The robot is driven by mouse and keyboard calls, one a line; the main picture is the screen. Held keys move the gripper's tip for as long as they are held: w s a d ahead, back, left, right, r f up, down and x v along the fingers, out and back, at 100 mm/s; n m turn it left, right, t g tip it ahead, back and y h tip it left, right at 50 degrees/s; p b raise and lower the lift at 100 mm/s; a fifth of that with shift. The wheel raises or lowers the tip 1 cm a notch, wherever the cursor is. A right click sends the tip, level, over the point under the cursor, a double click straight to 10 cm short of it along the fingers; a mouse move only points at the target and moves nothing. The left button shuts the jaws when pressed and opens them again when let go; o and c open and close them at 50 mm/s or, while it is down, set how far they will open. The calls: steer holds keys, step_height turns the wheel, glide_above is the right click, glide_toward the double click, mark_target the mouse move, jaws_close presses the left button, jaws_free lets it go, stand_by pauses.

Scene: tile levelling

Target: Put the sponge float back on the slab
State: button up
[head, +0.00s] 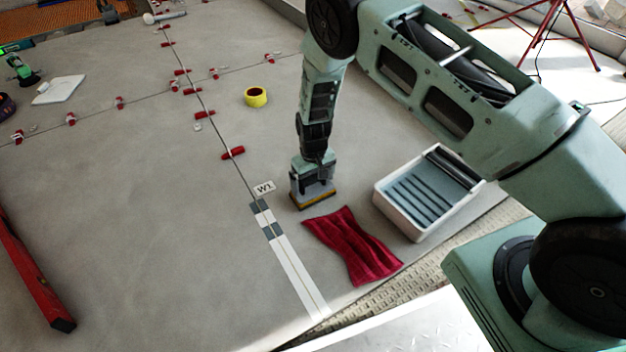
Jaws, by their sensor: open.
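The sponge float (315,201) is a grey block with a yellow-orange strip along its lower edge. It appears to sit flat on the grey slab (130,235), just above the red cloth and left of the white tray. My gripper (312,184) points down directly at the top of the float, with its jaws open around or just above the float's upper part. The gripper hides the float's handle, and I cannot tell whether the fingers touch it.
A red cloth (352,246) lies below the float, and a white wash tray (408,217) with a ribbed insert stands to the right. A W1 label (264,187) and striped strip (287,262) lie left. Yellow tape (256,97) and several red clips lie farther off.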

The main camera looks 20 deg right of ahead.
step_height(320, 180, up, 11)
steer(key=p, duration=0.7)
steer(key=shift+r, duration=0.2)
steer(key=s+a+r+n+y, duration=0.1)
steer(key=s+a+r, duration=0.2)
steer(key=s+r, duration=0.35)
steer(key=s+a+r+n, duration=0.1)
steer(key=s+a+r, duration=0.3)
steer(key=r, duration=0.6)
steer(key=s+a+r+y, duration=0.1)
steer(key=s+a+r, duration=0.2)
steer(key=s+r, duration=0.35)
steer(key=s+d+r+n, duration=0.1)
steer(key=s+r, duration=0.3)
steer(key=s, duration=0.4)
steer(key=s+d+r+n+h, duration=0.1)
steer(key=s+d+r+n, duration=0.1)
steer(key=s+r, duration=0.3)
steer(key=s, duration=0.4)
steer(key=shift+d+r+p, duration=0.25)
steer(key=shift+d+p, duration=0.1)
steer(key=shift+d, duration=0.05)
steer(key=shift+w, duration=0.1)
